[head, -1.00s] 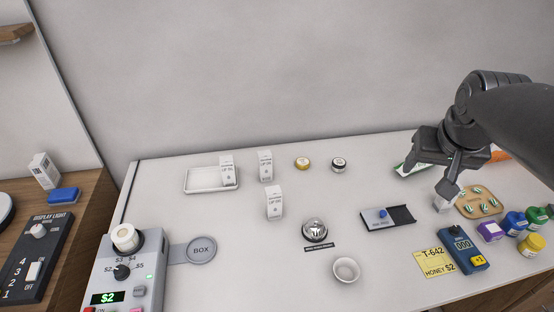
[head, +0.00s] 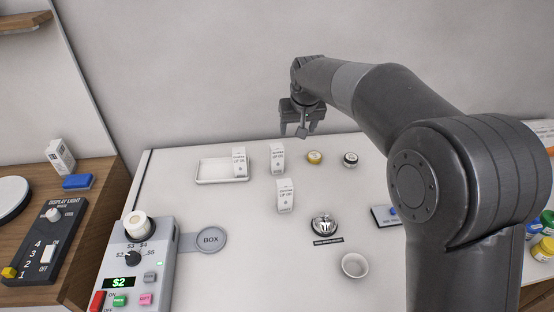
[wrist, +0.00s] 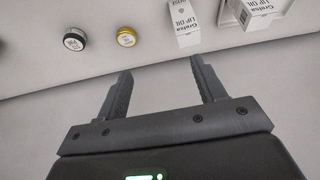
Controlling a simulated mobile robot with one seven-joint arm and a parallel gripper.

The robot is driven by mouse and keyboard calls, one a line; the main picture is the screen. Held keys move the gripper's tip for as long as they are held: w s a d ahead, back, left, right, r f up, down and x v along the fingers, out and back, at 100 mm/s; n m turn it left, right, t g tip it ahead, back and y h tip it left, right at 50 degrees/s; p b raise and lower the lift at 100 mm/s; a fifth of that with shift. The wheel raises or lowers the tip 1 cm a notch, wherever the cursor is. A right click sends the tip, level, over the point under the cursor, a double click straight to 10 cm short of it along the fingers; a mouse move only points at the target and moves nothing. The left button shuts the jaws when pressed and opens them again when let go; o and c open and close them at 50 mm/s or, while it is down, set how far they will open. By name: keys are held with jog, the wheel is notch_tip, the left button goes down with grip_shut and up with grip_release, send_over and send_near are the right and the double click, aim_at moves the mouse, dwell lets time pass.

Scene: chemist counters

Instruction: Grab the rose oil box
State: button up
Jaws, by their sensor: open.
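Three similar white boxes with grey print stand on the white counter: one at the tray (head: 239,162), one to its right (head: 277,158), and one nearer the front (head: 285,196). A fourth white box (head: 60,156) stands on the wooden counter at left. I cannot tell from the print which is the rose oil box. My gripper (head: 297,132) is open and empty, raised near the wall behind the boxes. In the wrist view, my gripper (wrist: 162,67) has its fingers apart, with the box right of the tray (wrist: 184,24) and the tray's box (wrist: 250,12) beyond them.
A white tray (head: 208,180) lies at the back left. A gold-lidded jar (head: 315,157) and a black-lidded jar (head: 350,159) stand right of the boxes. A bell (head: 324,225) and small bowl (head: 355,265) are in front. My arm hides much of the right side.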

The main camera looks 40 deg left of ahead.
send_near(277, 147)
jog(key=w, duration=0.1)
jog(key=shift+n, duration=0.3)
jog(key=x, duration=0.6)
jog(key=shift+s+f, duration=0.1)
jog(key=shift+s, duration=0.05)
jog(key=x, duration=0.5)
jog(key=shift+s+f, duration=0.15)
jog(key=shift+s, duration=0.15)
jog(key=c, duration=1.1)
